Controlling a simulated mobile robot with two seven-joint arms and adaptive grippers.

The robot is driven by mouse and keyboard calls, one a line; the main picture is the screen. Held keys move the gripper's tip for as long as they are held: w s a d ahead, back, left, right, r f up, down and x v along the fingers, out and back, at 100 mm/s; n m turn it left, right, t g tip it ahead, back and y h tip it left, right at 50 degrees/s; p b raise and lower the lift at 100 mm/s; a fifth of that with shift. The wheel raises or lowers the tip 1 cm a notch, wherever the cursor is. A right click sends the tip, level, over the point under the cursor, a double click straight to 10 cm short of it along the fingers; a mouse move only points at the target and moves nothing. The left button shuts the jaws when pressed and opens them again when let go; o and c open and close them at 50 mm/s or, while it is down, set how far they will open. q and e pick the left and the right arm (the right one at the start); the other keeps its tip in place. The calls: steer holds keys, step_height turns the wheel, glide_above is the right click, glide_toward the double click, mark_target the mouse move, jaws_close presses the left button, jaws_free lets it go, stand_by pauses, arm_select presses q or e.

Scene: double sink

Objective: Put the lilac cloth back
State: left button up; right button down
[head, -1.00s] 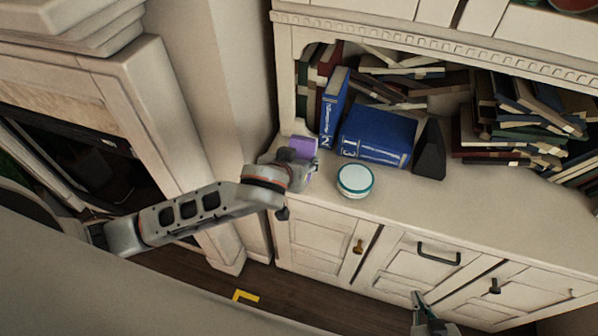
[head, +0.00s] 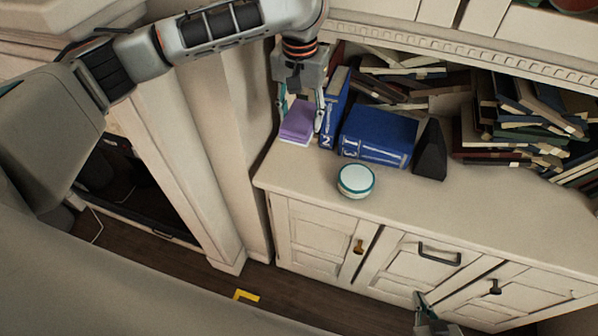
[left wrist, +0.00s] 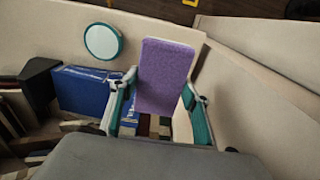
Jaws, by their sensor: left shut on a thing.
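The lilac cloth (head: 297,118) looks like a folded block with a pale lower edge. It is at the left end of the cabinet top, beside the blue books; I cannot tell whether it touches the surface. My left gripper (head: 301,122) reaches down from above and is shut on it, one finger on each side. In the left wrist view the cloth (left wrist: 165,65) shows between the teal fingers of the gripper (left wrist: 158,90). My right gripper (head: 424,301) is low at the bottom edge, in front of the cabinet doors, far from the cloth; its opening is unclear.
Blue books (head: 376,136) stand right of the cloth, with a black wedge-shaped object (head: 430,150) beyond. A round teal-rimmed white tin (head: 356,180) sits nearer the front edge. Piles of books (head: 520,120) fill the shelf on the right. The front strip of the cabinet top (head: 440,205) is clear.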

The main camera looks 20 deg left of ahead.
arm_select(q)
steer(key=shift+a+r, duration=0.2)
steer(key=shift+r, duration=0.7)
glide_above(299, 173)
steer(key=shift+g, duration=0.3)
step_height(299, 173, down, 15)
steer(key=shift+s+r, duration=0.15)
steer(key=shift+f, duration=2.55)
arm_select(e)
steer(key=shift+a, duration=0.1)
arm_select(q)
steer(key=o, duration=1)
arm_select(e)
steer(key=shift+a, duration=0.2)
